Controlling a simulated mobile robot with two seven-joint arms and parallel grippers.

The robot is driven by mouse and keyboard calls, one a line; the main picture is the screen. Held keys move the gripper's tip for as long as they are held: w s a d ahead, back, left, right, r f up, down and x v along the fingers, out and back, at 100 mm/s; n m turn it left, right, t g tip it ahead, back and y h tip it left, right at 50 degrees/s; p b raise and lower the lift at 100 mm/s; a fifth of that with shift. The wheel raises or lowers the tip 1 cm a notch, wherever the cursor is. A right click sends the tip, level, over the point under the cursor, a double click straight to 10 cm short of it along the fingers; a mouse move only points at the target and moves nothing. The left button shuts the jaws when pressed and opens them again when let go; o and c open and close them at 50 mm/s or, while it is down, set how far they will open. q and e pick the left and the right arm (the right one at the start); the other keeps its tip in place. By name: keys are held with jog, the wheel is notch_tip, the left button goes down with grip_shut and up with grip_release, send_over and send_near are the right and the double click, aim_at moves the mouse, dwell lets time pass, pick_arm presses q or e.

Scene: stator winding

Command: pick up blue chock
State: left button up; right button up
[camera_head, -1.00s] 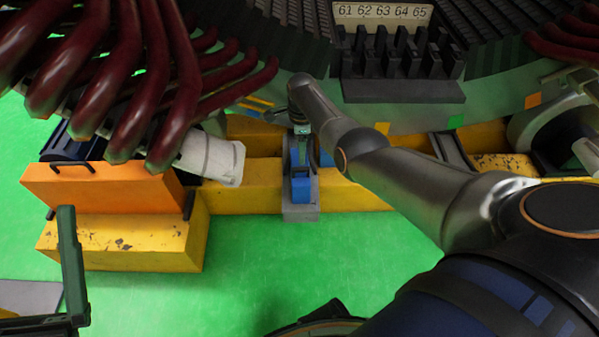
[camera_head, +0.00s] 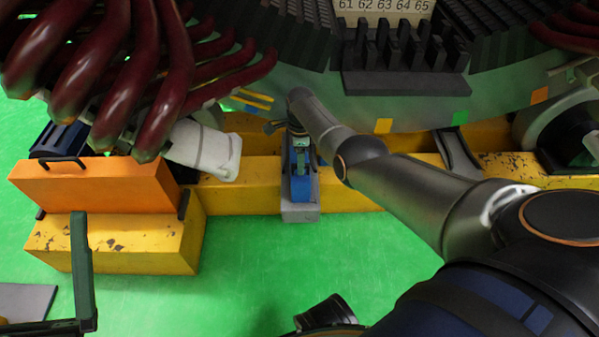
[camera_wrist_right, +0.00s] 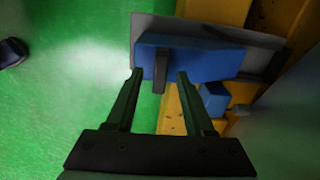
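The blue chock (camera_head: 300,187) sits on a grey plate (camera_head: 300,214) at the yellow beam, in the middle of the head view. In the right wrist view the blue chock (camera_wrist_right: 210,62) lies across the top, with a dark upright tab (camera_wrist_right: 160,72) on its near side. My right gripper (camera_wrist_right: 160,76) is open, its two fingertips on either side of the tab with gaps visible. Contact cannot be told. In the head view its fingers are mostly hidden above the chock. One finger of my left gripper (camera_head: 82,265) shows at lower left, standing apart with empty space beside it.
The yellow beam (camera_head: 245,190) runs behind the chock. An orange box (camera_head: 95,190) on a yellow block stands at left. Dark red coil ends (camera_head: 130,80) hang at upper left. A second blue piece (camera_wrist_right: 214,98) shows near the right finger. Green floor in front is clear.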

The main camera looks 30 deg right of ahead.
grip_shut()
dwell(0.4)
jog(key=shift+w+r, duration=0.1)
